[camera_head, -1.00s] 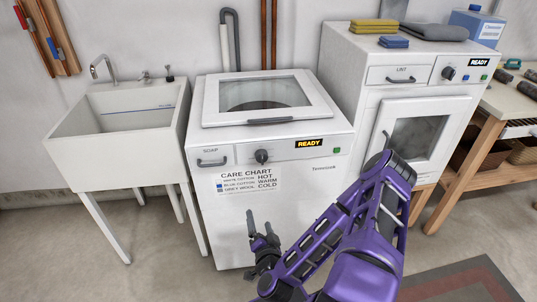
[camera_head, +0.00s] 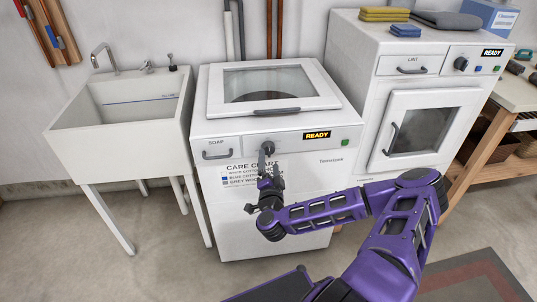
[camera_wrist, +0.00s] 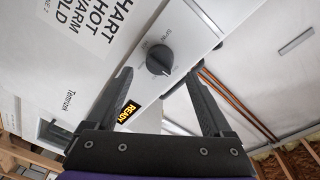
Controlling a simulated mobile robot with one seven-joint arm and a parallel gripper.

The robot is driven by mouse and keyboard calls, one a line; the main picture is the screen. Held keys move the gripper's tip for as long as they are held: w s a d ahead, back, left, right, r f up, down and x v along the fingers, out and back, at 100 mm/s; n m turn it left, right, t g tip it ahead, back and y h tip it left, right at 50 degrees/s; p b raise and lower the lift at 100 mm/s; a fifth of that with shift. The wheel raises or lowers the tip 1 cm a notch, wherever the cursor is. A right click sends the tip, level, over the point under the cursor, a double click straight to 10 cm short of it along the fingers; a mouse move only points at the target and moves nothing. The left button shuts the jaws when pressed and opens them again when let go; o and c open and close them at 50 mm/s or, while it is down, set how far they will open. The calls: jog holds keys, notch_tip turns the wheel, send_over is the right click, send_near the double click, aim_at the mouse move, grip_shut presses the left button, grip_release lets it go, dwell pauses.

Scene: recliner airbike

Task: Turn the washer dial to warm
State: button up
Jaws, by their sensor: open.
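The washer (camera_head: 228,181) is the white top-loading machine in the middle of the head view, with its lid shut. Its black dial (camera_head: 267,147) is on the front panel between the soap drawer and the lit READY display (camera_head: 317,135). My gripper (camera_head: 266,174) is in front of the panel, just below the dial in the head view, and partly covers the care chart (camera_head: 235,173). In the wrist view the dial (camera_wrist: 159,60) appears between my two spread fingertips, with no finger visibly touching it. The dial's setting is too small to read.
A white sink (camera_head: 130,104) stands left of the washer. The dryer (camera_head: 400,85) stands to the right, with folded cloths on top and its own dial (camera_head: 461,63). A wooden workbench (camera_head: 483,152) is at the far right.

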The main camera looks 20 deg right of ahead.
aim_at(268, 153)
jog(key=x, duration=0.5)
grip_shut()
dwell(0.4)
